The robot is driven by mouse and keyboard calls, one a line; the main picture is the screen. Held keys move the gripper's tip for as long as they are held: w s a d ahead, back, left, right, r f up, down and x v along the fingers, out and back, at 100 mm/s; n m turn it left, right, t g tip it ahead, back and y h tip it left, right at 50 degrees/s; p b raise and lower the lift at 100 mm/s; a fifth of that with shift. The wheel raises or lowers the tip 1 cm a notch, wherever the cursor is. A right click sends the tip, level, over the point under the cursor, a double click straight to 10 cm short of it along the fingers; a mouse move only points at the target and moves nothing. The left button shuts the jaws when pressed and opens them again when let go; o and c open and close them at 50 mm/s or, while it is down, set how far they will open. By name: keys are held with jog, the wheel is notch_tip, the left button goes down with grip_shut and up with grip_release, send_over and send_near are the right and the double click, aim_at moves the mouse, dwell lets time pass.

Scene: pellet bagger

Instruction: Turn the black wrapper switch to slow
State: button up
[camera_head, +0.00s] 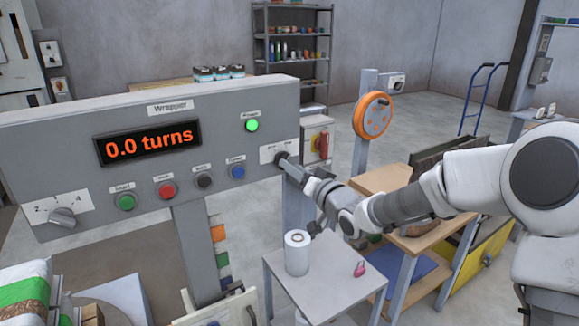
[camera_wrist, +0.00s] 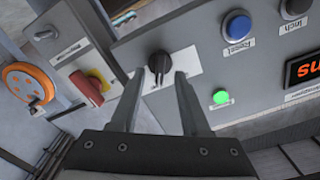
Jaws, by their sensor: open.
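The black wrapper switch (camera_wrist: 159,63) is a small knob on a white plate, at the right end of the grey Wrapper panel (camera_head: 70,140). In the head view the switch (camera_head: 281,158) is partly hidden by my gripper (camera_head: 292,166). In the wrist view my gripper (camera_wrist: 159,76) is open, with one finger on each side of the knob. A gap shows on both sides, so the fingers do not look closed on it. The plate's lettering is too small to read, so I cannot tell the switch's setting.
The panel has an orange display (camera_head: 148,142) reading 0.0 turns, a lit green lamp (camera_head: 252,125), several push buttons and a grey dial (camera_head: 62,217). A red switch (camera_head: 322,145) on a grey box stands right of the panel. A small table (camera_head: 325,290) with a white roll is below.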

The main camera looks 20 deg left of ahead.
jog(key=shift+x, duration=1.25)
jog(key=shift+c, duration=0.3)
grip_shut()
